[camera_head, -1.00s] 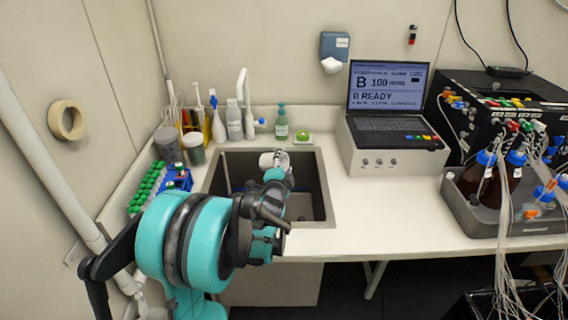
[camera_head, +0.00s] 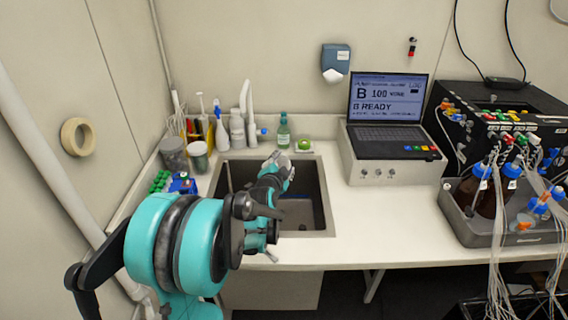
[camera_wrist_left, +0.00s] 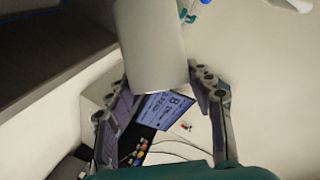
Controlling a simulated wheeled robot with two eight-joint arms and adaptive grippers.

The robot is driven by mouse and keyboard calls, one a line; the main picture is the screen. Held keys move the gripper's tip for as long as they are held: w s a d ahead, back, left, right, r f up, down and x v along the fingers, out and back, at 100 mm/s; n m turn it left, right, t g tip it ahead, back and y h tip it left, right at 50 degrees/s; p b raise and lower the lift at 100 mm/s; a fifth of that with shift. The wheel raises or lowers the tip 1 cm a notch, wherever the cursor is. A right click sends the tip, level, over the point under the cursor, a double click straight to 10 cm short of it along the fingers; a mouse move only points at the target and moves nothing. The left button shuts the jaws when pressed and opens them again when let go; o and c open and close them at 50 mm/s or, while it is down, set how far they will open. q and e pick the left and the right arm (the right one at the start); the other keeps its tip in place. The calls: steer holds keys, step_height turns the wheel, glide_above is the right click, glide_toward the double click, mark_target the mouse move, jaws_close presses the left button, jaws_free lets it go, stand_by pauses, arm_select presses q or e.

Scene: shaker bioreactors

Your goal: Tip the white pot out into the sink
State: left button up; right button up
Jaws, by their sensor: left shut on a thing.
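The white pot (camera_wrist_left: 150,45) shows in the left wrist view as a plain white cylinder between the fingertips. My left gripper (camera_wrist_left: 158,82) is shut on it. In the head view my left gripper (camera_head: 279,166) is over the back part of the sink (camera_head: 322,195). There the pot is hard to tell apart from the pale fingers, and its mouth is not clearly visible. I cannot tell whether anything is in it or coming out. My right gripper is not in view.
A white tap (camera_head: 246,112) and bottles, including a green one (camera_head: 284,131), stand behind the sink.

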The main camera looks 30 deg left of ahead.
arm_select(q)
steer(key=shift+a+r+n+h+p, duration=0.15)
steer(key=shift+r+n+h+p, duration=0.15)
steer(key=shift+r+n+p, duration=0.3)
steer(key=shift+a+r+n+h+p, duration=0.15)
steer(key=shift+r+n+h+p, duration=0.15)
steer(key=shift+r+n+p, duration=0.25)
steer(key=shift+s+a+f+n+g+h+b, duration=0.1)
steer(key=shift+a+f+n+h+b, duration=0.35)
steer(key=shift+a+f+b, duration=0.55)
steer(key=shift+w+a+f+n+g+h+b, duration=0.1)
steer(key=shift+a+f+n+h+b, duration=0.1)
steer(key=shift+a+f+n+b, duration=0.85)
steer(key=shift+s+a+f+m+g+h+b, duration=0.1)
steer(key=shift+a+f+h+b, duration=0.4)
steer(key=shift+f, duration=0.95)
steer(key=shift+f+n+h+b, duration=0.35)
steer(key=shift+n+h+b, duration=0.1)
steer(key=shift+n, duration=0.3)
steer(key=shift+d, duration=0.1)
